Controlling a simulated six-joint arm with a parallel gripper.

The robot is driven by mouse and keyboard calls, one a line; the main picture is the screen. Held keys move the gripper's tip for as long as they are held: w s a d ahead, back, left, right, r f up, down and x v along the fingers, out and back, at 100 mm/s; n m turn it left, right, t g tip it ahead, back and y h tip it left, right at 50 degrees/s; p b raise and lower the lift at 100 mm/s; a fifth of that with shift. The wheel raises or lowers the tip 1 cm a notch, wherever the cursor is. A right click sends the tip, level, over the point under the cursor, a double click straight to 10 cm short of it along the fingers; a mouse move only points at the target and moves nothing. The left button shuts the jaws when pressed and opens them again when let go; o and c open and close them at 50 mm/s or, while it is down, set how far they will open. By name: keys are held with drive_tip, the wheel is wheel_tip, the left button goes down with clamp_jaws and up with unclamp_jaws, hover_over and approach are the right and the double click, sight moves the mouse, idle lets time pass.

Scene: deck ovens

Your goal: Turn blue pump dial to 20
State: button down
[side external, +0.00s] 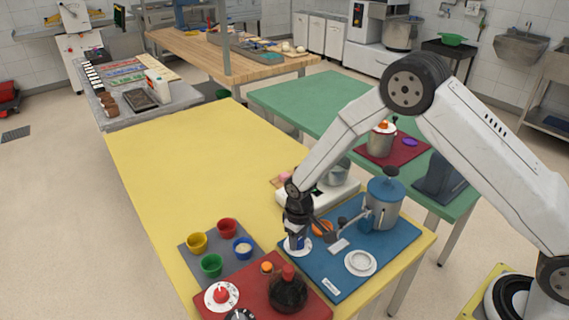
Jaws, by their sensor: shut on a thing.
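The blue pump dial (293,246) is a round white plate with a small knob at the left edge of the blue mat (330,272). My gripper (298,236) points straight down over it and is shut on its knob. The fingers hide most of the knob, and the scale marks are too small to read. A blue-lidded grey pump pot (382,205) stands upright at the back of the same mat, to the right of my gripper.
A red mat (250,291) in front holds a red-knobbed dial (222,295) and a dark, red-topped pot (288,289). A grey mat (206,247) at left holds several coloured cups. A white scale (335,195) stands close behind my gripper. The yellow table (185,160) is clear at back left.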

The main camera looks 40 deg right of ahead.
drive_tip(key=n, duration=0.4)
drive_tip(key=shift+n, duration=0.4)
drive_tip(key=shift+c, duration=1.1)
unclamp_jaws()
drive_tip(key=shift+r, duration=0.15)
drive_tip(key=shift+r, duration=3.8)
